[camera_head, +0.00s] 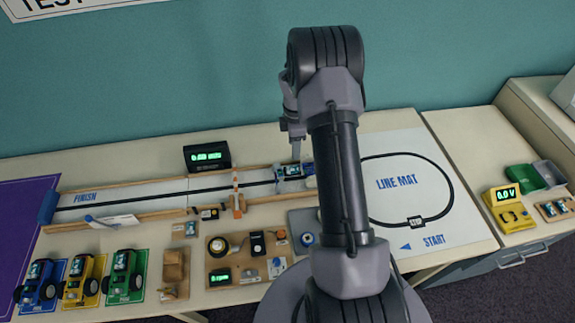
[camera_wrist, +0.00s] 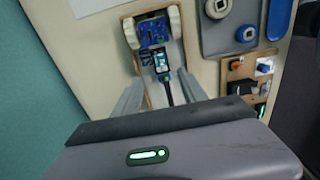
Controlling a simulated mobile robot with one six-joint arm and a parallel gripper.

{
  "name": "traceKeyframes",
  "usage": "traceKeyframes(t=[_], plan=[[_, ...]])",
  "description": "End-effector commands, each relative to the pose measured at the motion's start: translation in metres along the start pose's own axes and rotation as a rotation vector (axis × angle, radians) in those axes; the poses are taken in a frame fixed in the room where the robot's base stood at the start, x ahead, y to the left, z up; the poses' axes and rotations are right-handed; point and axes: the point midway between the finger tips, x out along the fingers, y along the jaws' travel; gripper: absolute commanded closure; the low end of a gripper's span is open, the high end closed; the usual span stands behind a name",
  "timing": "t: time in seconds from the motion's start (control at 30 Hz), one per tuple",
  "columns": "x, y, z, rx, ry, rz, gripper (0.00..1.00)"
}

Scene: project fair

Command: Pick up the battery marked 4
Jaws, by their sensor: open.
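My gripper (camera_head: 294,140) is above the track's right part in the head view. In the wrist view its two fingers are apart, with the open gap (camera_wrist: 160,82) over the track. A small blue car (camera_wrist: 152,32) with pale wheels stands on the track just past the fingertips; it also shows in the head view (camera_head: 290,172). A dark block with a pale label (camera_wrist: 162,62) sits at the car's near end, between and beyond the fingers, perhaps a battery. I cannot read a 4 on any battery. My arm hides part of the table.
Blue (camera_head: 36,284), yellow (camera_head: 82,278) and green (camera_head: 124,276) cars stand at the front left. A wooden gate (camera_head: 237,193) crosses the track. A black timer (camera_head: 207,156) stands behind it. A yellow meter (camera_head: 508,208) and green bin (camera_head: 523,178) are at right.

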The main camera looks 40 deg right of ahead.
Motion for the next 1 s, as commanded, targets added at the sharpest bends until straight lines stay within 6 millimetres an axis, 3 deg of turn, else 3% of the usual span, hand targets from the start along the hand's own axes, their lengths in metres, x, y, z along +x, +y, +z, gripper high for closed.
traceKeyframes(t=[0.03, 0.1, 0.37, 0.6, 0.8, 1.0], plan=[[0.019, -0.001, 0.000, -0.001, 0.000, -0.003, 0.51], [0.037, -0.001, 0.000, 0.000, 0.000, -0.002, 0.51], [0.066, -0.001, -0.002, 0.001, 0.000, 0.000, 0.51], [0.111, -0.003, -0.004, 0.002, 0.000, -0.001, 0.51], [0.112, -0.003, -0.004, 0.002, 0.000, 0.001, 0.51], [0.111, -0.002, -0.004, 0.002, 0.000, 0.001, 0.88]])
